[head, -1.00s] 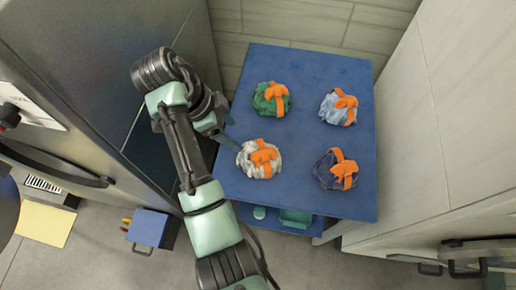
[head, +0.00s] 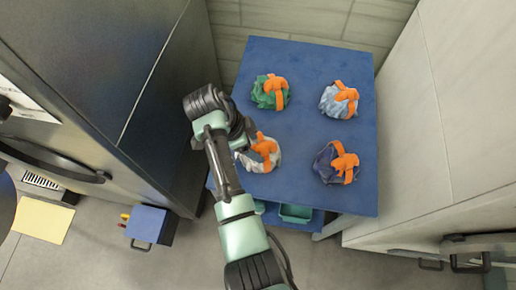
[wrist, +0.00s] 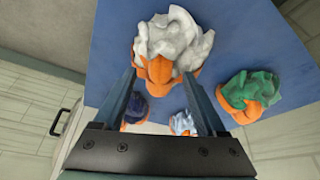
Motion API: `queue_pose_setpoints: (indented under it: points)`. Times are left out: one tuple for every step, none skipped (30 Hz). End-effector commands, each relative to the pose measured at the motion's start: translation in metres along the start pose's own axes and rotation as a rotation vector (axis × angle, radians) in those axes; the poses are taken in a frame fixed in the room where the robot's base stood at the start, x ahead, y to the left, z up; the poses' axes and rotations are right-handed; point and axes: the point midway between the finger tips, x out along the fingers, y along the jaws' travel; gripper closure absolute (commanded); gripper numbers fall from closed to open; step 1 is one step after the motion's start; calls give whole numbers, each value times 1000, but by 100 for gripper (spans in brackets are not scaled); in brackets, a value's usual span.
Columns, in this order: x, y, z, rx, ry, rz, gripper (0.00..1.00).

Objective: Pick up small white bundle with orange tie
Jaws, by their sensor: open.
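The small white bundle with an orange tie (head: 268,163) sits on the blue table top (head: 307,131), at its near left. My arm's end covers its upper left part in the head view. In the wrist view the white bundle (wrist: 172,42) is at the top middle, its orange tie toward me. My gripper (wrist: 159,76) is open and empty there, its two fingertips apart to either side of the tie at the bundle's lower edge in the picture. I cannot tell whether they touch it.
A green bundle (head: 268,93), a light blue bundle (head: 333,103) and a dark blue bundle (head: 325,164), all with orange ties, sit on the same table. A dark cabinet (head: 150,90) stands at left, a pale cabinet (head: 430,140) at right. A blue box (head: 147,223) is on the floor.

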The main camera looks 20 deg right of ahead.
Motion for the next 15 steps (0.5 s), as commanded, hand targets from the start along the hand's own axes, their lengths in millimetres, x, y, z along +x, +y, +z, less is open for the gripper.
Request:
queue_pose_setpoints:
  points:
    - [2, 0, 0, 0, 0, 0, 26]
    - [2, 0, 0, 0, 0, -1, 26]
    - [2, 0, 0, 0, 0, -1, 26]
    - [2, 0, 0, 0, 0, -2, 26]
    - [2, 0, 0, 0, 0, -2, 26]
    - [2, 0, 0, 0, 0, -1, 26]
    - [2, 0, 0, 0, 0, -1, 26]
    - [2, 0, 0, 0, 0, -1, 32]
    - [2, 0, 0, 0, 0, -1, 39]
    - [2, 0, 0, 0, 0, -1, 44]
    - [2, 0, 0, 0, 0, -1, 50]
    - [2, 0, 0, 0, 0, -1, 57]
    - [2, 0, 0, 0, 0, -1, 62]
    - [2, 0, 0, 0, 0, -1, 68]
    - [2, 0, 0, 0, 0, -1, 75]
